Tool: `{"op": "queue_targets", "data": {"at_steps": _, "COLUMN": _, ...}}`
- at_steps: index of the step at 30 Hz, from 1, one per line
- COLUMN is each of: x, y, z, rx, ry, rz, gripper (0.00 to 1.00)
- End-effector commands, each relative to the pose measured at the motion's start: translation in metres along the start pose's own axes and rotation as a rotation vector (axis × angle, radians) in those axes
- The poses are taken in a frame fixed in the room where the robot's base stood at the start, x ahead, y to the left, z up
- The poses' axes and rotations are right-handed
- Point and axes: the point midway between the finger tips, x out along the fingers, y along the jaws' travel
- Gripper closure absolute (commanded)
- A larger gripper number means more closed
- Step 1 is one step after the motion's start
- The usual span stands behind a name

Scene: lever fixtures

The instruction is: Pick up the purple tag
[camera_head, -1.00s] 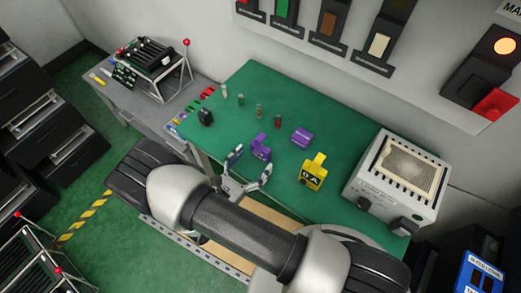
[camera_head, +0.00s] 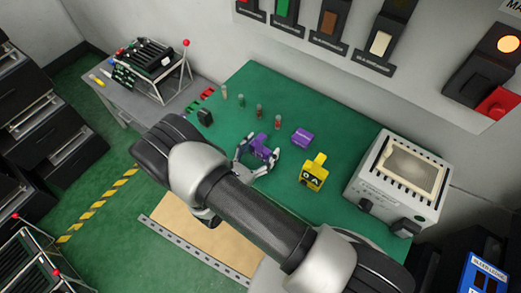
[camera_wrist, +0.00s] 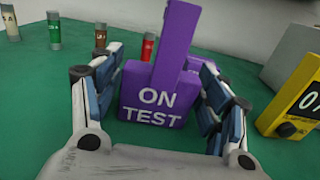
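The purple tag (camera_wrist: 163,85) stands upright on the green table and reads "ON TEST" in the wrist view. It has a wide base and a narrower upright part. In the head view the purple tag (camera_head: 262,146) is partly hidden by my fingers. My gripper (camera_wrist: 160,100) is open, with one finger on each side of the tag. The left finger is close to the tag's left edge, and the right finger is close to its right side. I cannot tell whether either finger touches it. My gripper (camera_head: 258,158) is low over the table.
Another purple block (camera_head: 302,138) lies right of the tag. A yellow meter (camera_head: 314,173) stands nearby, and a white bench device (camera_head: 398,180) is at the right. Several small vials, including a red one (camera_wrist: 147,46), stand behind. A black block (camera_head: 205,117) is at the left.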

Motion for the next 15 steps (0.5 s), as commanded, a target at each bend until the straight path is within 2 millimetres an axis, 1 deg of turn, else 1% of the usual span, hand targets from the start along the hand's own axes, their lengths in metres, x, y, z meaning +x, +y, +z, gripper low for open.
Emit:
{"op": "queue_targets", "data": {"at_steps": 1, "x": -0.0001, "y": 0.0, "z": 0.0, "rx": 0.0, "ry": 0.0, "rz": 0.0, "gripper": 0.38}}
{"op": "queue_targets", "data": {"at_steps": 12, "x": -0.0001, "y": -0.0001, "z": -0.0001, "rx": 0.0, "ry": 0.0, "rz": 0.0, "gripper": 0.62}}
{"op": "queue_targets", "data": {"at_steps": 14, "x": -0.0001, "y": -0.0001, "z": -0.0001, "rx": 0.0, "ry": 0.0, "rz": 0.0, "gripper": 0.66}}
{"op": "queue_targets", "data": {"at_steps": 15, "x": -0.0001, "y": 0.0, "z": 0.0, "rx": 0.0, "ry": 0.0, "rz": 0.0, "gripper": 0.66}}
